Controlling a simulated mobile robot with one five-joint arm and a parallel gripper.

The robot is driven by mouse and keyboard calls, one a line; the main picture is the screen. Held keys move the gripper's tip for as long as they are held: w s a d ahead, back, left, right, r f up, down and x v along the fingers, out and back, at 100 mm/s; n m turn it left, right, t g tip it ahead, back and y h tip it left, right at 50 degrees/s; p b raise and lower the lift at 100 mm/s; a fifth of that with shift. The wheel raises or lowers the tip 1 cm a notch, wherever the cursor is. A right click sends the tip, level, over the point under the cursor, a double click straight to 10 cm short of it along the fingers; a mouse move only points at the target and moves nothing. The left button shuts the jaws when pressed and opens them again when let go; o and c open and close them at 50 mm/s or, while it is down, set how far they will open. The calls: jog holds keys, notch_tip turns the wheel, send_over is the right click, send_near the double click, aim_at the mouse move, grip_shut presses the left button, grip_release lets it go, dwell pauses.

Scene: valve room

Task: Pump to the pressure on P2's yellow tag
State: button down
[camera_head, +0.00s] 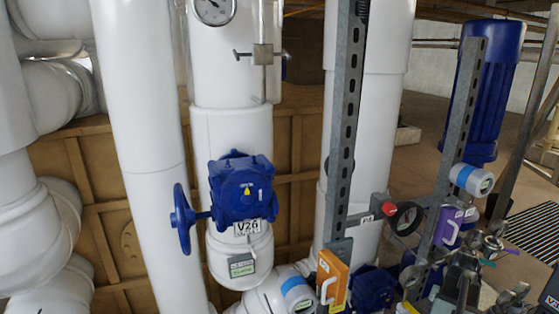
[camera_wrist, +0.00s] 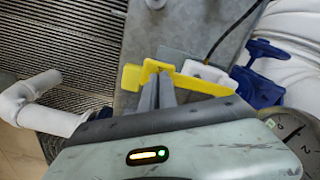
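In the wrist view, the dark fingers of my gripper (camera_wrist: 158,92) reach up to a yellow bar-shaped part (camera_wrist: 205,85) with a bent end. The fingertips overlap the bent end; I cannot tell whether they grip it or only lie in front of it. A dial gauge (camera_wrist: 296,140) shows partly at the right edge, its reading unclear. In the head view, a dial gauge (camera_head: 213,8) is cut off at the top, and a small black round part (camera_head: 406,218) stands beside a red piece (camera_head: 388,208). No P2 label or pressure tag is readable.
A blue valve gearbox (camera_head: 241,190) labelled V26 has a blue handwheel (camera_head: 182,218). An orange box (camera_head: 332,280) and a purple box (camera_head: 447,225) hang near the grey slotted posts (camera_head: 345,120). White pipes crowd the left; a blue valve (camera_wrist: 258,75) stands right in the wrist view.

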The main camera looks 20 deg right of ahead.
jog(key=shift+f+b, duration=0.35)
jog(key=shift+f, duration=0.2)
notch_tip(320, 180, up, 6)
jog(key=p, duration=0.5)
jog(key=shift+f+p, duration=0.25)
jog(key=shift+p, duration=0.05)
jog(key=shift+f, duration=0.2)
jog(key=shift+f+b, duration=0.1)
jog(key=shift+b, duration=0.2)
notch_tip(320, 180, down, 5)
jog(key=b, duration=0.5)
jog(key=shift+f, duration=0.1)
notch_tip(320, 180, up, 5)
jog(key=p, duration=0.5)
jog(key=shift+r, duration=0.2)
notch_tip(320, 180, up, 4)
jog(key=p, duration=0.4)
